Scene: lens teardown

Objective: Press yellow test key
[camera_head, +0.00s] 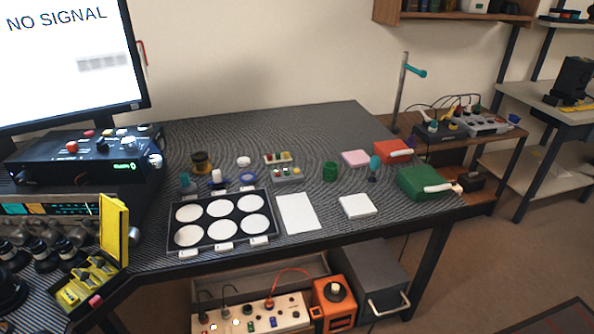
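No key can be clearly made out as the yellow test key. A yellow case (88,283) with a raised yellow lid (115,232) stands at the lower left, with small dark parts and a pink piece on it. A small cream block with coloured tops (278,158) and a grey block with coloured buttons (287,174) sit mid-table; their details are too small to read. A black console (85,150) with red and white knobs and a green display stands below a monitor (70,60) reading "NO SIGNAL". Neither of my grippers is in view.
A black tray (181,246) with several white discs lies on the dark table (330,120). A white sheet (297,213), white pad (358,206), green box (420,182) and red box (392,151) lie to its right. The table's back middle is clear.

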